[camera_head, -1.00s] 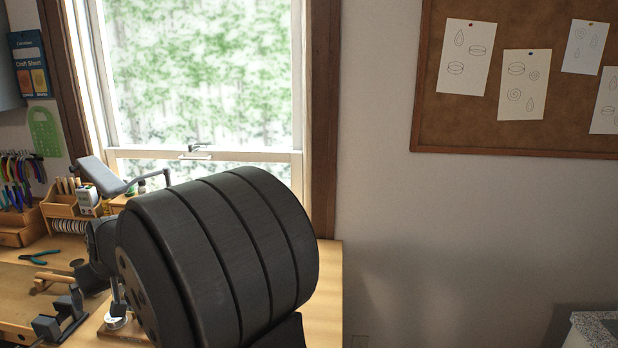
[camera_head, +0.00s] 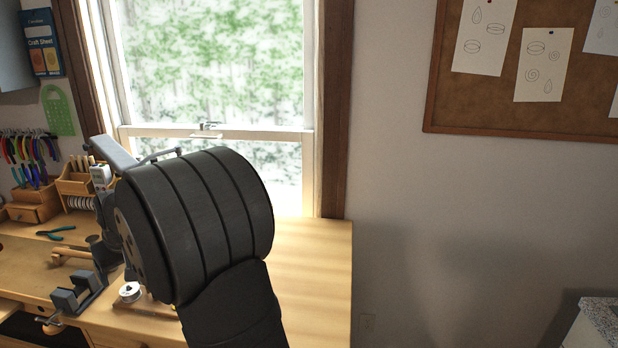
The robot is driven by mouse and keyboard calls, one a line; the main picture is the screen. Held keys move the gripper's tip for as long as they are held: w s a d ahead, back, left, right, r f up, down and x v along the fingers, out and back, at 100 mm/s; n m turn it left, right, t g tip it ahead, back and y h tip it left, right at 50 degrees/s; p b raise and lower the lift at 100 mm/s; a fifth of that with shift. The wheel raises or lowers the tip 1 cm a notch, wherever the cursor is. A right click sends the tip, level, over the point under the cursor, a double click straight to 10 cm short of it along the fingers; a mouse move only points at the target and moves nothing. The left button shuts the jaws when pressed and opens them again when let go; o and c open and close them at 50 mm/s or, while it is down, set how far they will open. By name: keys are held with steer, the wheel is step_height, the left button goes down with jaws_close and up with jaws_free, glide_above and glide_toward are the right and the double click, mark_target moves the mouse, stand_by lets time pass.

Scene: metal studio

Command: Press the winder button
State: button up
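A white spool (camera_head: 130,292) stands on a small wooden base (camera_head: 160,306) on the workbench, at lower left of the head view. It may belong to the winder, but I cannot tell. No winder button can be made out. My thick black arm link fills the middle of the view and covers part of the bench and the right side of the wooden base. Grey parts show at the link's left end, above the bench. My gripper's fingertips cannot be seen; they are out of view or hidden behind the arm.
A wooden tool organizer (camera_head: 76,186) and a plier rack (camera_head: 28,160) stand at the back left. The bench right of my arm is clear. A speckled counter (camera_head: 604,314) is at lower right.

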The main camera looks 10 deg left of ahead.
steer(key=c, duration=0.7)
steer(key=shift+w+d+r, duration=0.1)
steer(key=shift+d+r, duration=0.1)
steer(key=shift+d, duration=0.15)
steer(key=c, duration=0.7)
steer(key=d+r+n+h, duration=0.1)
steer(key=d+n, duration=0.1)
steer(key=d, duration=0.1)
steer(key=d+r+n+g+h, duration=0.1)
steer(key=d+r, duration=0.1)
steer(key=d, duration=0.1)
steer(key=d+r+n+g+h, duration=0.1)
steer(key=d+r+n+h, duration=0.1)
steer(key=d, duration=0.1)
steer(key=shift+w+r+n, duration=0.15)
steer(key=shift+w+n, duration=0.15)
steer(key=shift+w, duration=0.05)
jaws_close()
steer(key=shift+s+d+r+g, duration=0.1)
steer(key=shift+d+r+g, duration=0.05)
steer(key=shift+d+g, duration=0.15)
